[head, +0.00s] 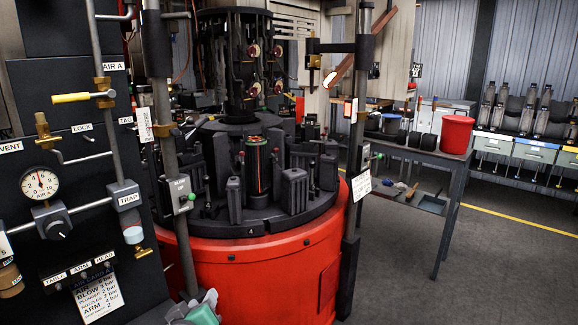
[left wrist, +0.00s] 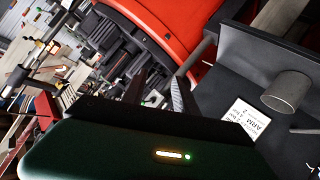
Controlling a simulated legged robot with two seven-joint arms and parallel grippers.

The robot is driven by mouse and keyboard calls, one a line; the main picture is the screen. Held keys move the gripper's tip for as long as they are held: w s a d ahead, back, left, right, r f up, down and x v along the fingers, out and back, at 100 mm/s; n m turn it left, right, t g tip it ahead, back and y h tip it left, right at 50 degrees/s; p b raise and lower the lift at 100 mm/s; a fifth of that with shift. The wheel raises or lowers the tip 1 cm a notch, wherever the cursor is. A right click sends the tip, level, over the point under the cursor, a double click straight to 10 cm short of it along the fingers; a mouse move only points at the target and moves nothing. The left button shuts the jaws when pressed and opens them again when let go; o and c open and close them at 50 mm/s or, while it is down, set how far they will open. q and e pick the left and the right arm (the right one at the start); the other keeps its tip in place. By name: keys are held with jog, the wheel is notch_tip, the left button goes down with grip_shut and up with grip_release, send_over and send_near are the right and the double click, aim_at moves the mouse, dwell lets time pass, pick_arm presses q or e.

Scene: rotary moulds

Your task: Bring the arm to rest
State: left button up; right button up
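My left gripper (head: 200,308) shows at the bottom edge of the head view, in front of the dark control panel and the red machine base. Only its pale top and a green part of its housing show there. In the left wrist view my left gripper (left wrist: 158,88) has its two fingers apart, with nothing between them. It is clear of the red machine base (left wrist: 160,30) in that view. My right gripper is in neither view.
A control panel (head: 60,105) with gauge, valves and pipes stands close on the left. The red rotary mould machine (head: 260,275) fills the middle, with upright posts before it. A side table (head: 440,158) holds a red bucket (head: 457,134). Floor at right is clear.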

pick_arm(q)
jog(key=s+f+m+g+h, duration=0.1)
jog(key=s+f+m+g, duration=0.8)
jog(key=s+f, duration=1.25)
notch_tip(320, 180, up, 23)
jog(key=n+g+p, duration=0.2)
jog(key=p, duration=2)
jog(key=shift+a, duration=0.2)
jog(key=shift+s+a, duration=0.1)
jog(key=shift+s, duration=0.05)
